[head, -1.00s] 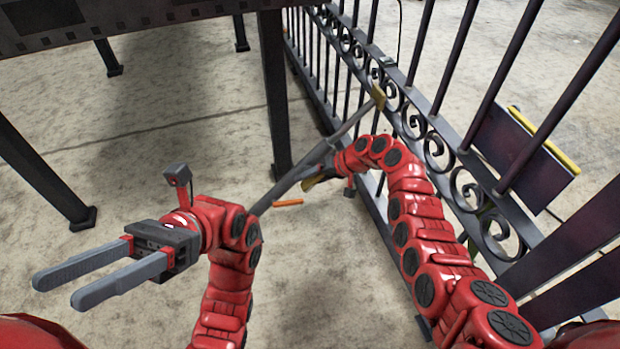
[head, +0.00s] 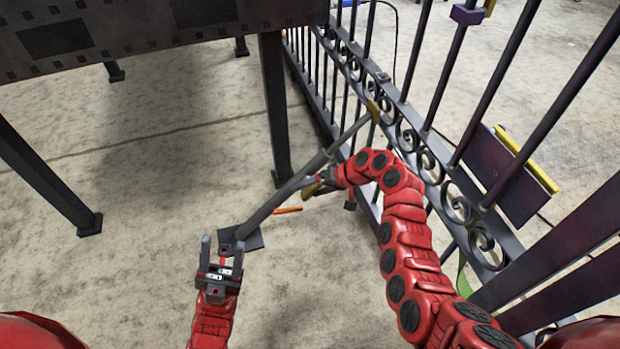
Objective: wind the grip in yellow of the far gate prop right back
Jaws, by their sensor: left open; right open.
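A grey gate prop (head: 275,205) slants from a yellowish bracket (head: 374,111) on the gate's scroll band down to a dark foot plate on the floor. A small dull-yellow grip (head: 313,190) shows partway along it, partly hidden by my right gripper. My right gripper (head: 318,182) is open with its fingers at the prop beside the yellow grip; I cannot tell whether they touch. My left gripper (head: 222,243) is open and empty, fingers pointing away from me, in front of or over the foot plate.
The dark iron gate (head: 425,160) runs along the right, close to my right arm. A dark table-like frame (head: 150,45) with legs stands at the upper left. An orange bar (head: 288,210) shows beside the prop. The floor at the left is clear.

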